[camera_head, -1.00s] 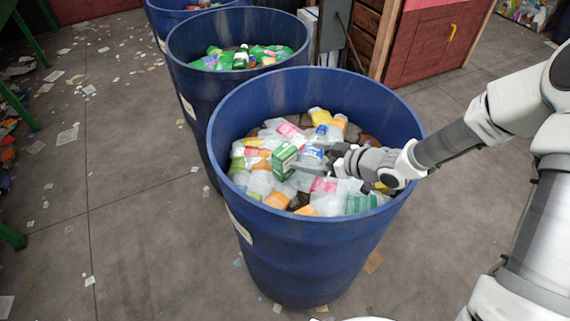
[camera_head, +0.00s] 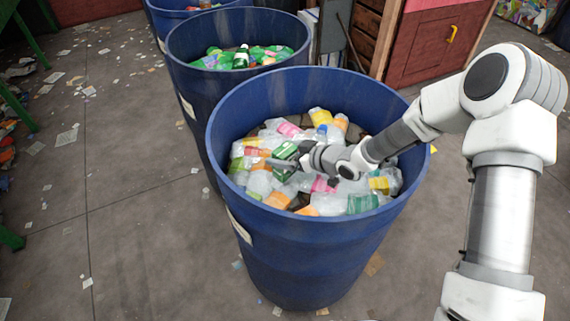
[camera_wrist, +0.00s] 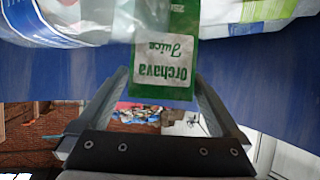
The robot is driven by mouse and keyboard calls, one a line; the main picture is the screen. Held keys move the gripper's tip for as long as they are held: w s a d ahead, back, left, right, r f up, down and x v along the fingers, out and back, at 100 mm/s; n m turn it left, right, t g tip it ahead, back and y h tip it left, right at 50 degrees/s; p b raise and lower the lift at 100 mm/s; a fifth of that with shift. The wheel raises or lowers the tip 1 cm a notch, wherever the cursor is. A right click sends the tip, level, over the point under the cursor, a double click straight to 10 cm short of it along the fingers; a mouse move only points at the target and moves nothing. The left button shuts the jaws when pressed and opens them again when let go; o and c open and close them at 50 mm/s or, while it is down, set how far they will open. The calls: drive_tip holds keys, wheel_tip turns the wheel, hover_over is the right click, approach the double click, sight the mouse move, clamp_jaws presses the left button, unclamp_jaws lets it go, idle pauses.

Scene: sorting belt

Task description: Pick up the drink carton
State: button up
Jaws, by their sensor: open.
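The drink carton (camera_head: 284,150) is green and white and lies among plastic bottles in the nearest blue barrel (camera_head: 235,120). In the wrist view the carton (camera_wrist: 166,62) shows upside-down "Orchava Juice" lettering. Its near end sits between the two fingertips of my gripper (camera_wrist: 161,84), with a visible gap on each side. My gripper (camera_head: 278,162) is open and reaches into the barrel from the right, partly covering the carton in the head view. The carton's far end is cut off in the wrist view.
Clear bottles with coloured labels (camera_head: 361,203) crowd around the carton. The barrel's rim surrounds my gripper. A second blue barrel (camera_head: 184,75) with green bottles stands behind, and a third behind that. The littered grey floor (camera_head: 130,150) is open on the left.

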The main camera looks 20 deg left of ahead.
drive_tip(key=shift+c, duration=0.3)
drive_tip(key=c, duration=1.1)
drive_tip(key=shift+r, duration=0.1)
